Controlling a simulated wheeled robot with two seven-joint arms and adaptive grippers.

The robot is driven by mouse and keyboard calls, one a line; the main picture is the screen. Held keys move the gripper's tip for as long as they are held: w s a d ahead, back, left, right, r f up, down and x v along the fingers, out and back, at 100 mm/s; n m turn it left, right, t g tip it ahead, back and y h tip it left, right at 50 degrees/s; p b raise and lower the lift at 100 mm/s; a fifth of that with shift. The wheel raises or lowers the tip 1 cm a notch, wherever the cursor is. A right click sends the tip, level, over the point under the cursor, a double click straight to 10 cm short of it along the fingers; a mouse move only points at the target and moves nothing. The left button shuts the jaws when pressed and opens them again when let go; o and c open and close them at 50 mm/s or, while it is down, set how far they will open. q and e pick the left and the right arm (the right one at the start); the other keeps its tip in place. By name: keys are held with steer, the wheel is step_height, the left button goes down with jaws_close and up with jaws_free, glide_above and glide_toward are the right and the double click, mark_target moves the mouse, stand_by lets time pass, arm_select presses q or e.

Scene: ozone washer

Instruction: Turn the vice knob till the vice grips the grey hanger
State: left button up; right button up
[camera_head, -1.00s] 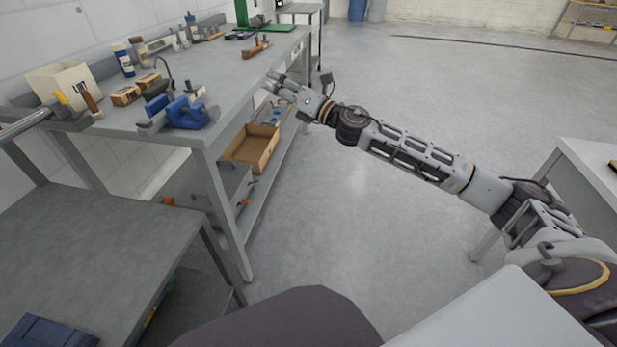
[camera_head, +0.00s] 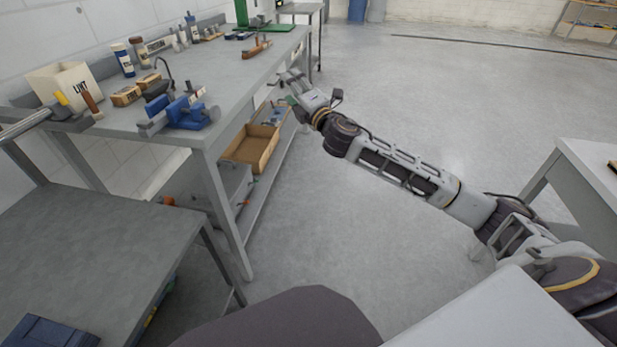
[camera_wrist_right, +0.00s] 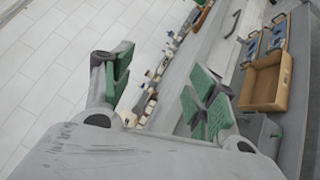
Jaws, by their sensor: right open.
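The blue vice (camera_head: 185,113) stands near the front corner of the grey workbench (camera_head: 228,90) in the head view. Small grey parts show at its jaws, but I cannot tell the grey hanger or the knob apart at this size. My right gripper (camera_head: 285,80) is beside the bench's long edge, to the right of the vice and clear of it. In the wrist view my right gripper (camera_wrist_right: 162,88) has its green-padded fingers spread, with nothing held between them. I cannot make out the vice there. My left gripper is not in view.
A white box (camera_head: 62,84), small cartons (camera_head: 126,96) and a blue-and-white bottle (camera_head: 123,60) stand behind the vice. A cardboard tray (camera_head: 250,147) sits on the lower shelf. A lower grey table (camera_head: 85,250) is at front left. The floor (camera_head: 400,90) right of the bench is open.

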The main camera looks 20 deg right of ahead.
steer(key=s+f+m+g+h, duration=0.1)
steer(key=s+f+m+g, duration=0.2)
steer(key=f, duration=0.5)
steer(key=s+f+m+g+h, duration=0.2)
steer(key=s+f+m, duration=0.1)
steer(key=f+m, duration=0.3)
steer(key=s+f+m+g+h+p, duration=0.1)
steer(key=s+f+m+g, duration=0.2)
steer(key=f, duration=0.8)
steer(key=shift+s+m+g+h, duration=0.35)
steer(key=shift+s+m, duration=0.2)
steer(key=shift+m, duration=0.65)
